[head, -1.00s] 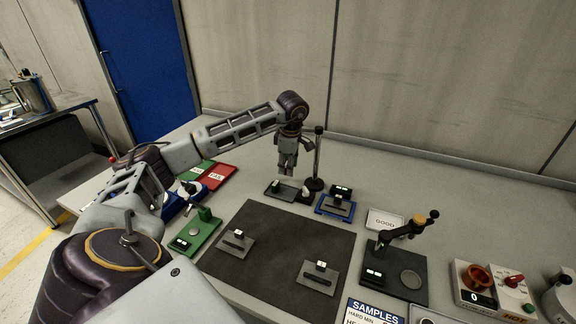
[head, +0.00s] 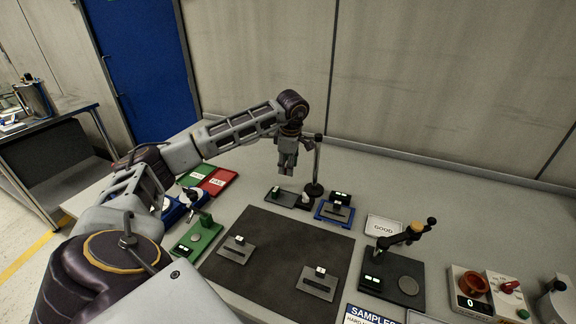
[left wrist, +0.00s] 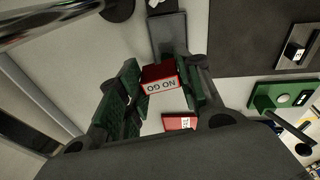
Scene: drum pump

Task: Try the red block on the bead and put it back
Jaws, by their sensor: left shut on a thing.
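My left gripper (head: 286,171) hangs above the back of the table, left of a dark upright post. In the left wrist view, its green-padded fingers (left wrist: 164,98) are shut on the red block (left wrist: 158,76), marked NO GO. The head view does not show the block clearly behind the fingers. Below is a dark holder (head: 290,197) with a green block (head: 275,190) at its left end. Small grey plates with dark strips lie on the dark mat (head: 275,240), and another sits in a blue fixture (head: 330,216). I cannot tell which strip is the bead. My right gripper is out of view.
A post (head: 317,165) stands close right of the gripper. Red (head: 218,181) and green (head: 193,178) trays lie left of the holder. A lever device (head: 408,284) and a control box (head: 470,303) stand at the right. The table right of the post is clear towards the wall.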

